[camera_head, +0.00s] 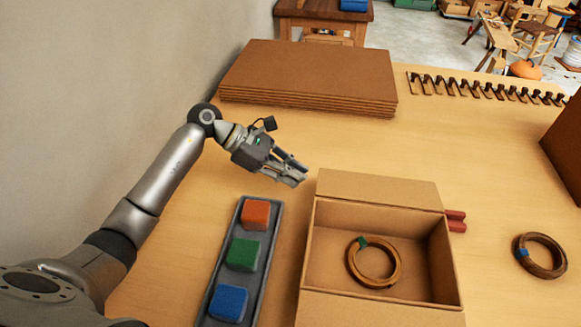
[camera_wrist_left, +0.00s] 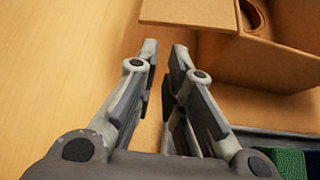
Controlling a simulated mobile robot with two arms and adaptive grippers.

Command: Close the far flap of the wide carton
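The wide carton (camera_head: 428,258) stands open on the table, a brown ring with a green band (camera_head: 372,275) lying inside. Its far flap (camera_head: 378,188) is folded outward, away from the opening. The near flap (camera_head: 375,312) is also open. My left gripper (camera_head: 302,174) is just left of the far flap's left end, apart from it, with its fingers a little apart and nothing between them. In the left wrist view the left gripper (camera_wrist_left: 165,47) shows a gap between its tips, and the flap (camera_wrist_left: 188,12) lies beyond them. My right gripper is not in view.
A grey tray (camera_head: 208,311) with red, green and blue blocks lies left of the carton. Flat cardboard sheets (camera_head: 305,75) are stacked behind. A red object (camera_head: 456,221) touches or nears the carton's right side. Another ring (camera_head: 540,256) lies right. The table behind the far flap is clear.

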